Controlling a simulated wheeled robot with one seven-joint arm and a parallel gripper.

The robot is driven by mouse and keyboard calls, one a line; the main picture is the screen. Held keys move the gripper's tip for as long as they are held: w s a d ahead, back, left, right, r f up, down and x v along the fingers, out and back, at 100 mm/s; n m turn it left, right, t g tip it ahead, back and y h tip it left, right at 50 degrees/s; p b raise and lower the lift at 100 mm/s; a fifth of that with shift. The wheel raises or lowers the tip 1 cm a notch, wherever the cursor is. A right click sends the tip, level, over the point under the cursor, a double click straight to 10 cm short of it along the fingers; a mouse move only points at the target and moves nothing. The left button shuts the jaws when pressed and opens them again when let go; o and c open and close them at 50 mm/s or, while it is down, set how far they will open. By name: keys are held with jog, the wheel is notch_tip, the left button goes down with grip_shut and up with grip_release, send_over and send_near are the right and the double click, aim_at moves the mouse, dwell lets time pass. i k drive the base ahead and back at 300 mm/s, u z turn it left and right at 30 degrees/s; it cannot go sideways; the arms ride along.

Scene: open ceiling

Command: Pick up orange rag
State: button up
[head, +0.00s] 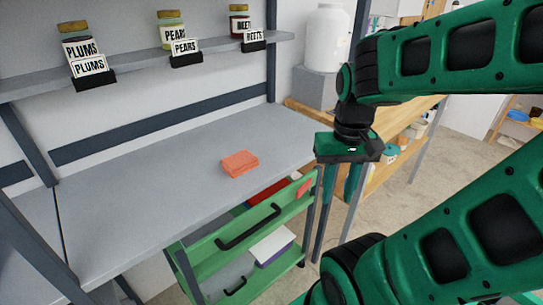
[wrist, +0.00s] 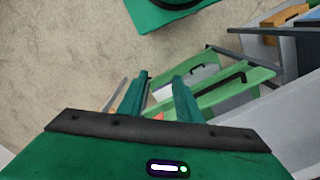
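An orange folded rag (head: 240,164) lies flat on the grey worktop (head: 150,205), near its front edge in the middle of the head view. My gripper (head: 338,198) hangs with its fingers down, to the right of the rag and beyond the worktop's right end, clear of the rag. In the wrist view the two green fingers (wrist: 160,82) stand apart with nothing held between them. A small red-orange patch (wrist: 159,116) shows low between the fingers there; I cannot tell whether it is the rag.
A green drawer cart (head: 235,245) stands before the worktop, with a red-orange piece (head: 304,187) at its top right corner. A shelf (head: 130,74) above holds labelled jars. A wooden bench (head: 385,150) stands behind my gripper. Most of the worktop is bare.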

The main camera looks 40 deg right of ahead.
aim_at(235, 165)
jog(key=u, duration=4.55)
jog(key=k, duration=0.8)
jog(key=z, duration=0.15)
